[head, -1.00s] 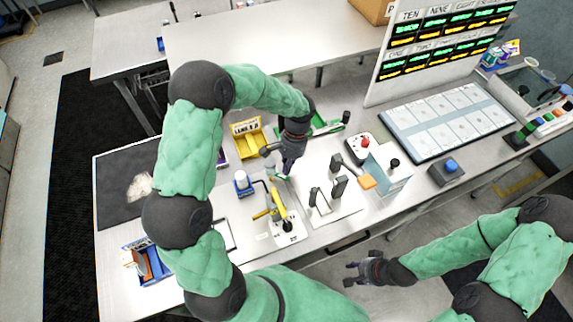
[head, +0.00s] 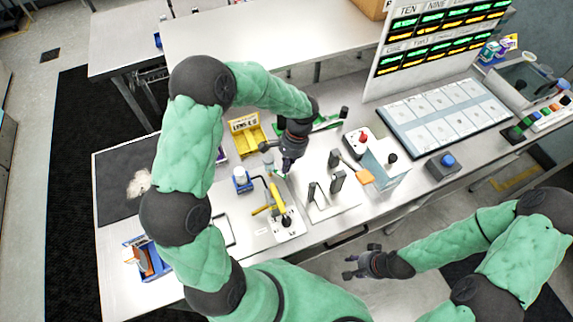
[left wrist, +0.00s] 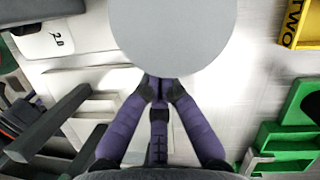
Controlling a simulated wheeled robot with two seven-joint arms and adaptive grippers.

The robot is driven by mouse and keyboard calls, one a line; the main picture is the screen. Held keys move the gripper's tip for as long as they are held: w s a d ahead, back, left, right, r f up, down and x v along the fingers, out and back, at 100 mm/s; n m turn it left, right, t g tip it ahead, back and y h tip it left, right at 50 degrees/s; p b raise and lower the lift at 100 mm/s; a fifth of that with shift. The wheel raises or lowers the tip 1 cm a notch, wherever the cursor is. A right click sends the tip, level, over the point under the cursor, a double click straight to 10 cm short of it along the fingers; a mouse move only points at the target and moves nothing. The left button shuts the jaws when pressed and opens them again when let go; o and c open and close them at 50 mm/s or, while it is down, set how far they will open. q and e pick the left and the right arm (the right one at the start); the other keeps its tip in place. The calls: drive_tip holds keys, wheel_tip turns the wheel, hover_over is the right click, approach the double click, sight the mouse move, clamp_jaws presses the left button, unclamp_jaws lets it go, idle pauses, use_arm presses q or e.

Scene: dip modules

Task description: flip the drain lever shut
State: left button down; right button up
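No part is labelled as the drain lever that I can read. A yellow lever-like piece (head: 277,195) stands on a white plate (head: 291,234) at the front of the bench. My left gripper (head: 287,170) points down just behind it, close to a small green-teal piece; whether it touches anything I cannot tell. In the left wrist view its purple fingers (left wrist: 160,90) converge and look shut, the tips partly covered by a large pale grey disc (left wrist: 172,35) that I cannot identify. My right gripper (head: 362,266) is open and empty, off the bench's front edge.
A yellow bin (head: 246,138) and a blue holder with a white top (head: 241,182) stand left of my left gripper. Dark upright posts (head: 337,181), a clear box (head: 386,168) and a black box with a blue button (head: 443,165) stand to the right.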

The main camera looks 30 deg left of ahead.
use_arm(q)
drive_tip(key=shift+a, duration=0.15)
drive_tip(key=shift+a, duration=0.65)
use_arm(e)
drive_tip(key=shift+r, duration=0.1)
